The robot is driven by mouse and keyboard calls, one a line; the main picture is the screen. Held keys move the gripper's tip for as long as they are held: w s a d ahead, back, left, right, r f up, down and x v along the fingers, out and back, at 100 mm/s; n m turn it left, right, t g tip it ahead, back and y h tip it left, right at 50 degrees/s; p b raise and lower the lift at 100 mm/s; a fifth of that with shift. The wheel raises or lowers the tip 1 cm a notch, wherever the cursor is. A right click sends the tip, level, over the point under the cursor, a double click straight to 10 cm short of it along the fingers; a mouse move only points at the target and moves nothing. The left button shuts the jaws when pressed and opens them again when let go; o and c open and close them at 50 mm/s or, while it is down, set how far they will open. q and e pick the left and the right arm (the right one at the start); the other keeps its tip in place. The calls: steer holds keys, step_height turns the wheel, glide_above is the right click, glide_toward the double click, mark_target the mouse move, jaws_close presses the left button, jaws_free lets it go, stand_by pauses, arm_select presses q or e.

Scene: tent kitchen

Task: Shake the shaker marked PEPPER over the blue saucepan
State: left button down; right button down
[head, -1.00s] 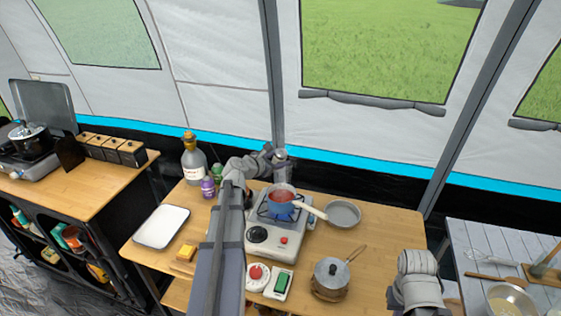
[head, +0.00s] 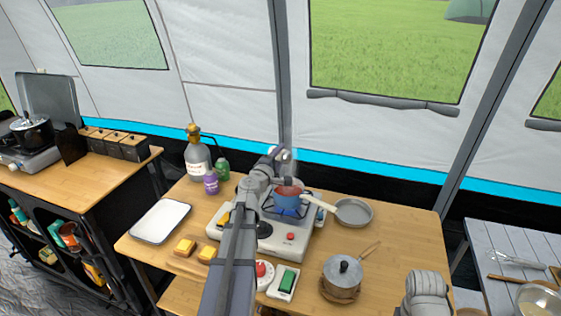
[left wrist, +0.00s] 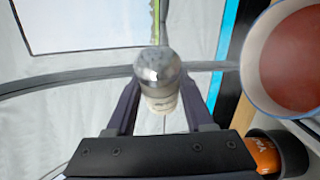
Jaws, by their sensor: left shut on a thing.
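The blue saucepan (head: 287,203) stands on the camp stove's burner, with red contents and a pale handle pointing right. In the left wrist view the saucepan (left wrist: 248,70) is at the upper right, partly cut off. My left gripper (head: 280,160) is above the saucepan. It is shut on a shaker (left wrist: 160,72) with a domed metal cap and a pale body, blurred between the two fingers. Any marking on the shaker is unreadable. In the head view the shaker is small and hard to make out. My right gripper is out of view.
The stove (head: 292,242) stands on the wooden table (head: 400,235). A grey pan (head: 354,212) and a lidded pot (head: 343,275) are to the right. Purple (head: 211,183) and green (head: 222,169) bottles and a large bottle (head: 197,158) stand at the back left, beyond a white tray (head: 160,221).

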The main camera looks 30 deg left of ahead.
arm_select(q)
steer(key=m+b, duration=0.1)
steer(key=m, duration=0.1)
steer(key=m+t+b, duration=0.1)
steer(key=m+b, duration=0.1)
steer(key=m+t+b, duration=0.1)
steer(key=m, duration=0.1)
steer(key=shift+d+f, duration=0.1)
steer(key=shift+f, duration=0.15)
steer(key=shift+d+r+m+t+h+b, duration=0.1)
steer(key=shift+m+t+h+b, duration=0.4)
steer(key=shift+m, duration=0.5)
steer(key=shift+d+r+m+t+h+b, duration=0.1)
steer(key=shift+m+t+h+b, duration=0.15)
steer(key=shift+m+b, duration=0.6)
steer(key=shift+s+m, duration=0.1)
steer(key=shift+m, duration=0.15)
step_height(320, 180, up, 5)
steer(key=p, duration=0.5)
steer(key=shift+f, duration=0.3)
step_height(320, 180, down, 4)
steer(key=b, duration=0.4)
steer(key=shift+f+b, duration=0.25)
steer(key=shift+b, duration=0.05)
steer(key=shift+r, duration=0.15)
